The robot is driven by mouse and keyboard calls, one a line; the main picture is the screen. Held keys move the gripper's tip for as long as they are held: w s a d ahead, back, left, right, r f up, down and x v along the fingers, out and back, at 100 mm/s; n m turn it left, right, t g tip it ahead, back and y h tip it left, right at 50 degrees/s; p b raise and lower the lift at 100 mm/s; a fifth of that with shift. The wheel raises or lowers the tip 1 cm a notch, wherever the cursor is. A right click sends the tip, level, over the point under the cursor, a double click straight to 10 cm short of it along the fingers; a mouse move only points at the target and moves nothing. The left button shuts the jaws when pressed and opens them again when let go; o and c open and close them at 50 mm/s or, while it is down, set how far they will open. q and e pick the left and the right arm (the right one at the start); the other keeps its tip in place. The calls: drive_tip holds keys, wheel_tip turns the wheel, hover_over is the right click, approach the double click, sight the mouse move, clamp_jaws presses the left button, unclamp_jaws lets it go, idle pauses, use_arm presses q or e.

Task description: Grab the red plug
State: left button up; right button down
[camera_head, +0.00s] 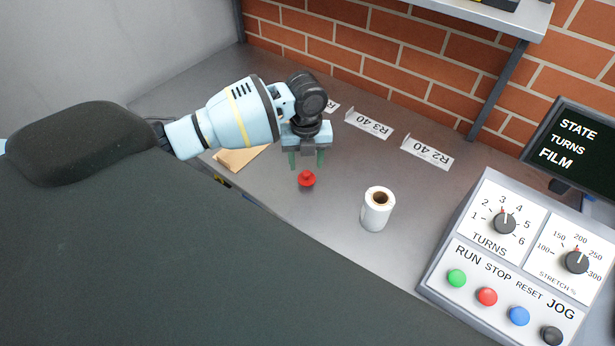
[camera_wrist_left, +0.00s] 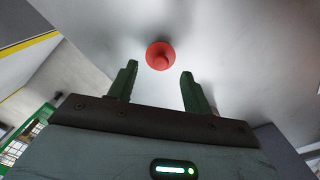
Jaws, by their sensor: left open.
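The red plug (camera_head: 306,179) stands on the grey metal bench, a small round piece with a knob on top. My left gripper (camera_head: 306,162) is open, its two green fingers pointing down just behind the plug in the head view. In the left wrist view the plug (camera_wrist_left: 160,56) shows beyond the fingertips, about midway between the two open fingers (camera_wrist_left: 158,76). Nothing is between the fingers. My right gripper is not in view.
A white roll (camera_head: 377,209) stands to the right of the plug. A control panel (camera_head: 510,262) with dials and buttons is further right. Labels (camera_head: 369,124) lie along the brick wall. A tan flat piece (camera_head: 240,158) lies left of the gripper.

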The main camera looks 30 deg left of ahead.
sight(307, 172)
use_arm(q)
drive_tip(key=shift+f, duration=0.55)
wheel_tip(307, 172, down, 5)
drive_tip(key=shift+r, duration=0.15)
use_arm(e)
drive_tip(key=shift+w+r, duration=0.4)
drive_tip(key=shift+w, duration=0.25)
use_arm(q)
drive_tip(key=shift+c, duration=0.2)
drive_tip(key=c, duration=0.6)
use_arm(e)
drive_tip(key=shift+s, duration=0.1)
